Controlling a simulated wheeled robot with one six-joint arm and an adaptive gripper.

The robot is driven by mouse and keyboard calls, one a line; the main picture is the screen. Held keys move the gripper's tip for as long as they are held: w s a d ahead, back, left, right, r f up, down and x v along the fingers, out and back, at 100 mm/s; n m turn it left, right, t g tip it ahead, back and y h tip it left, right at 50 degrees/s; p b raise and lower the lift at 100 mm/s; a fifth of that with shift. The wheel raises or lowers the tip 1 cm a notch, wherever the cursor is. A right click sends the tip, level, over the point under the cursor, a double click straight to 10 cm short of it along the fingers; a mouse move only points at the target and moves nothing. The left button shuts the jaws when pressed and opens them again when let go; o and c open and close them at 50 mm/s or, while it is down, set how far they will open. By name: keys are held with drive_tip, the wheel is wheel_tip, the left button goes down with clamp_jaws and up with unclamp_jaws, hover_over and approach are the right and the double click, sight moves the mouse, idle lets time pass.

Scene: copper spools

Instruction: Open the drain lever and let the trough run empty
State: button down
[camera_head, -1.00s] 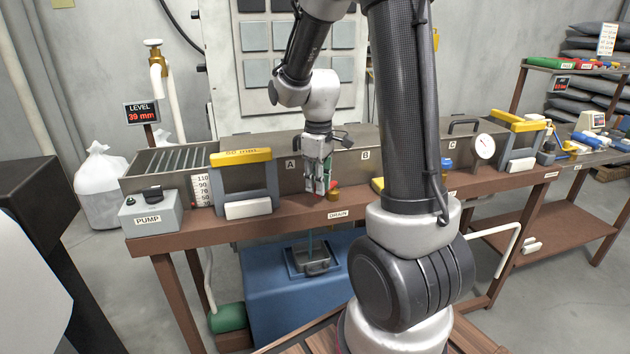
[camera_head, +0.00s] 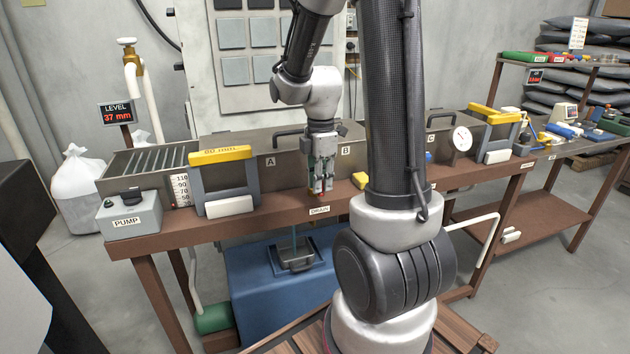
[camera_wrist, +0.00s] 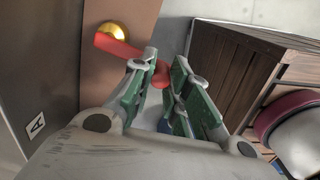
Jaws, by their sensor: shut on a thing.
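The drain lever (camera_wrist: 118,47) is a red handle on a brass valve (camera_wrist: 111,31), clear in the wrist view. My gripper (camera_wrist: 158,72) is shut on the lever's free end. In the head view my gripper (camera_head: 320,190) is in front of the trough (camera_head: 292,160), above the DRAIN label (camera_head: 319,210), and mostly hides the lever. A thin bluish stream (camera_head: 294,243) falls below the bench into an opening in the blue tank (camera_head: 255,295). The level display (camera_head: 115,113) reads 37 mm.
A pump box (camera_head: 129,214) and yellow-topped frames (camera_head: 221,156) stand along the bench (camera_head: 170,237). A round dial (camera_head: 462,139) is at the right. A green cylinder (camera_head: 214,318) lies below. In the wrist view, brown slatted wood (camera_wrist: 250,62) and a round seat-like thing (camera_wrist: 300,125) are at the right.

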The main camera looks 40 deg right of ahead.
drive_tip(key=shift+d+n, duration=0.3)
drive_tip(key=shift+n, duration=0.2)
drive_tip(key=shift+s, duration=0.1)
drive_tip(key=c, duration=1.3)
unclamp_jaws()
drive_tip(key=shift+r, duration=0.1)
wheel_tip(320, 180, up, 12)
drive_tip(key=shift+f, duration=0.1)
